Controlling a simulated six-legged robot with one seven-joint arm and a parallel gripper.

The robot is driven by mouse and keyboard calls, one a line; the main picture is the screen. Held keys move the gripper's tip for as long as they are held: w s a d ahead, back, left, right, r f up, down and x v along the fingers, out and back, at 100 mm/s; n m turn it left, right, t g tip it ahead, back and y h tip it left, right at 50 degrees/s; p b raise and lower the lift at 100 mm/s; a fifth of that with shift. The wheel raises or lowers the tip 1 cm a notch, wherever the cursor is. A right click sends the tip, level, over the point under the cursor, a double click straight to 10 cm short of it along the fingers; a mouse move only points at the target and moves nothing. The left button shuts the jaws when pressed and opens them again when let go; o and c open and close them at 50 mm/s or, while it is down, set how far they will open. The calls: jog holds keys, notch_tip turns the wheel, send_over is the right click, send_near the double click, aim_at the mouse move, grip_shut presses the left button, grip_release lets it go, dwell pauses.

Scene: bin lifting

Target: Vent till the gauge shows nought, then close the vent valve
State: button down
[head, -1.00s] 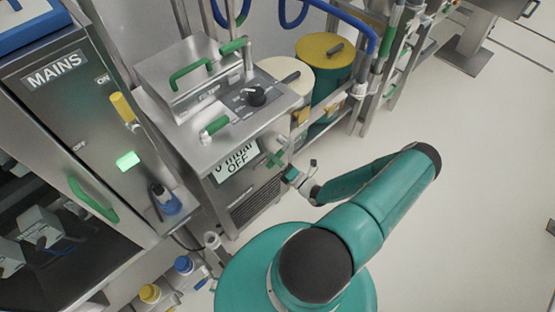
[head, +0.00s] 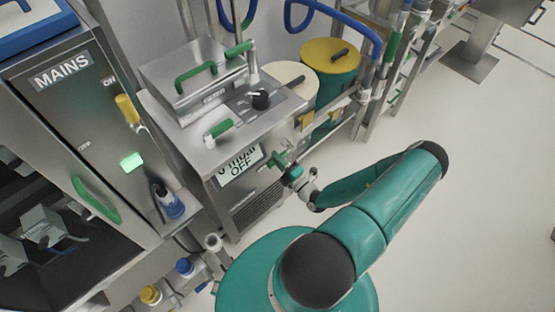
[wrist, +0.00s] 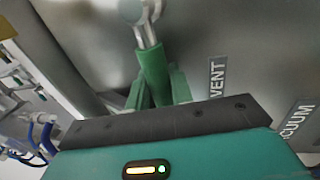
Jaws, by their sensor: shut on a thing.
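The steel vacuum unit (head: 222,165) stands left of centre in the head view. Its front display (head: 240,167) reads what looks like "0 mbar" with "OFF" below; its top edge is hard to read. My gripper (head: 284,165) is at the unit's right side. In the wrist view its green fingers (wrist: 157,92) are shut around the green vent valve handle (wrist: 151,68). The handle's metal stem (wrist: 145,32) runs up to a round fitting. The "VENT" label (wrist: 217,77) is right of the handle. The handle's lower end is hidden between the fingers.
A dark knob (head: 261,99) and green-handled lid (head: 195,75) are on top of the unit. The "MAINS" cabinet (head: 60,110) stands left. A yellow-lidded green bin (head: 335,75) is behind. The floor at right (head: 480,180) is clear.

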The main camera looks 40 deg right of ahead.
jog(key=shift+r, duration=0.1)
jog(key=c, duration=1.3)
grip_release()
jog(key=shift+s, duration=0.1)
jog(key=s+f, duration=0.1)
jog(key=s, duration=0.3)
jog(key=s+f, duration=0.1)
jog(key=s, duration=0.8)
jog(key=shift+s+d+f, duration=0.15)
jog(key=shift+s+f, duration=0.05)
jog(key=shift+f, duration=0.2)
